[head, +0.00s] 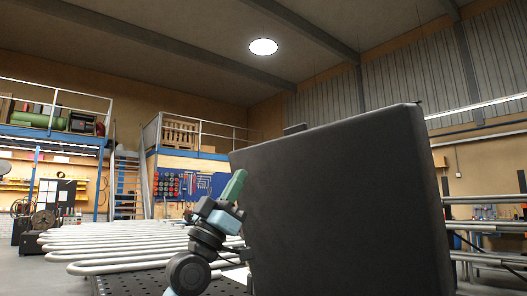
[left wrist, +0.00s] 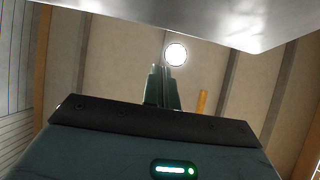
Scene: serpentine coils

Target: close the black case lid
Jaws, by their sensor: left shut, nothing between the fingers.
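The black case lid (head: 345,205) stands up as a large dark panel and fills the right middle of the head view. Its broad face is toward me, and the rest of the case is hidden or out of frame. My left gripper (head: 238,178) is at the lid's left edge, its green fingers pointing up. I cannot tell whether it touches the lid. In the left wrist view its fingers (left wrist: 163,84) are together and empty, pointing toward the ceiling. My right gripper is not in view.
Silver serpentine coils (head: 120,240) lie to the left of the lid. A dark perforated table top (head: 130,284) shows below them. A pale, shiny surface (left wrist: 200,15) crosses the top of the left wrist view; I cannot tell what it is. Pipe rails (head: 488,225) are at right.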

